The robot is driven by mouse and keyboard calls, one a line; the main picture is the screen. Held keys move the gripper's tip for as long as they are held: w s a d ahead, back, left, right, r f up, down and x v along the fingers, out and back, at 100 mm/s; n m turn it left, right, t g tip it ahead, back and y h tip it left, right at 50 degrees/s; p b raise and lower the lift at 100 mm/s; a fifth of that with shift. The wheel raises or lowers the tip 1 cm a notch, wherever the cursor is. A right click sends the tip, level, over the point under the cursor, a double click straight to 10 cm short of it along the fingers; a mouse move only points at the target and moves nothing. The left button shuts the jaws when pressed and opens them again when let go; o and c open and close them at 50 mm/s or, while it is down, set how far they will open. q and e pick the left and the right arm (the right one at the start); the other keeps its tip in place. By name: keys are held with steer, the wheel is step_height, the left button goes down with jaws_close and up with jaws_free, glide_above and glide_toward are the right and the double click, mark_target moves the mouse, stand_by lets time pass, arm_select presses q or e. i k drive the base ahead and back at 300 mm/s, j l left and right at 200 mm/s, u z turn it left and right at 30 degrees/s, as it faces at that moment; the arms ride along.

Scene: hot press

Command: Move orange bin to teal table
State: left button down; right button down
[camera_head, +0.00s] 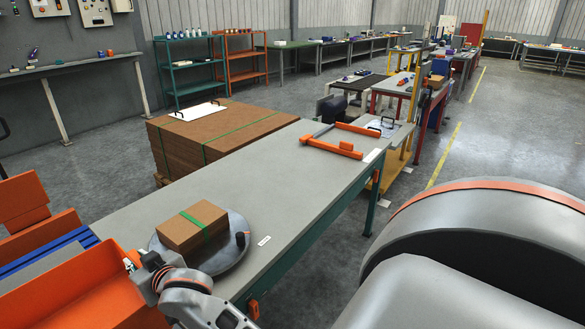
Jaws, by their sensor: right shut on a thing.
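The orange bin (75,300) is at the lower left, cut off by the picture's edge. My right gripper (138,264) is at the bin's upper right corner and shut on its rim; the fingertips are small and partly hidden. The teal table (275,165) has a grey top and teal legs and runs from the lower left toward the middle. The bin is at the table's near left end; I cannot tell whether it touches the table. My left gripper is not in view.
On the table, a round grey turntable (233,259) carries a cardboard box (194,227), and an orange frame (332,147) lies at the far end. The tabletop between them is clear. A large cardboard stack (175,138) stands behind. More orange panels (22,200) are at the left.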

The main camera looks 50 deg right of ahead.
mark_target(292, 179)
steer(key=k+l, duration=0.15)
steer(key=l, duration=0.2)
steer(key=k+l, duration=0.1)
steer(key=l, duration=0.2)
steer(key=k+l+z, duration=0.1)
steer(key=l, duration=0.25)
steer(key=k+l, duration=0.2)
steer(key=l, duration=0.15)
steer(key=k+l+z, duration=0.1)
steer(key=l, duration=0.25)
steer(key=i+l+z, duration=0.15)
steer(key=l, duration=0.25)
steer(key=l+z, duration=0.1)
steer(key=l, duration=0.35)
steer(key=i+l+u, duration=0.1)
steer(key=i+l, duration=0.45)
steer(key=l, duration=0.25)
steer(key=u, duration=0.05)
